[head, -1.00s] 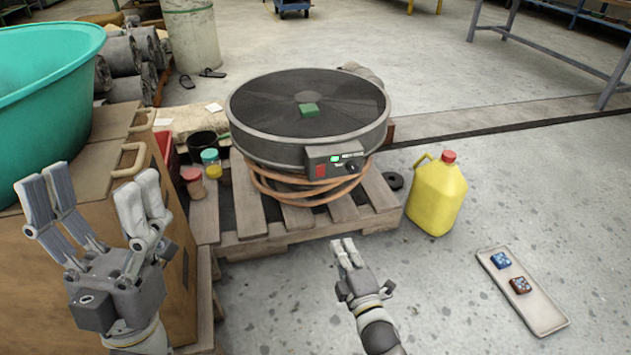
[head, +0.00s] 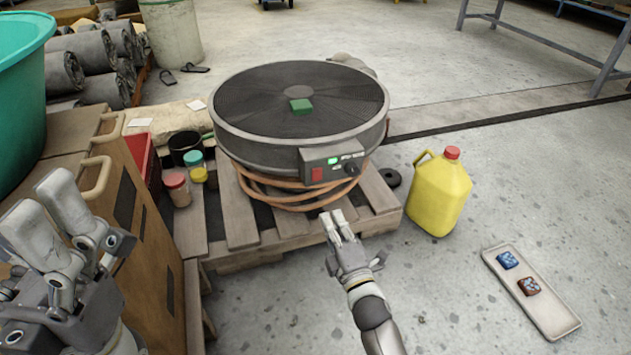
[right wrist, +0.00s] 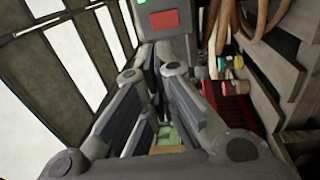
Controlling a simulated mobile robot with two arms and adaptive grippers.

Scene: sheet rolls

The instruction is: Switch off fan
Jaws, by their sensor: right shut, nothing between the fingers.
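The fan (head: 250,98) is a round grey drum lying flat, with a dark mesh top and a green block (head: 301,106) on it. A grey control box (head: 333,163) on its front side has a red switch (head: 317,174) and a lit green light (head: 332,160). My right gripper (head: 337,217) is shut and empty, below and in front of the box, apart from it. In the right wrist view, the red switch (right wrist: 165,19) is at the top, beyond the fingers. My left gripper (head: 42,203) is open and empty at the lower left, partly cut off.
The fan and coiled orange hose (head: 290,196) rest on a wooden pallet (head: 240,226). A yellow jug (head: 440,193) stands right of it; a tray (head: 540,305) with two small blocks lies further right.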

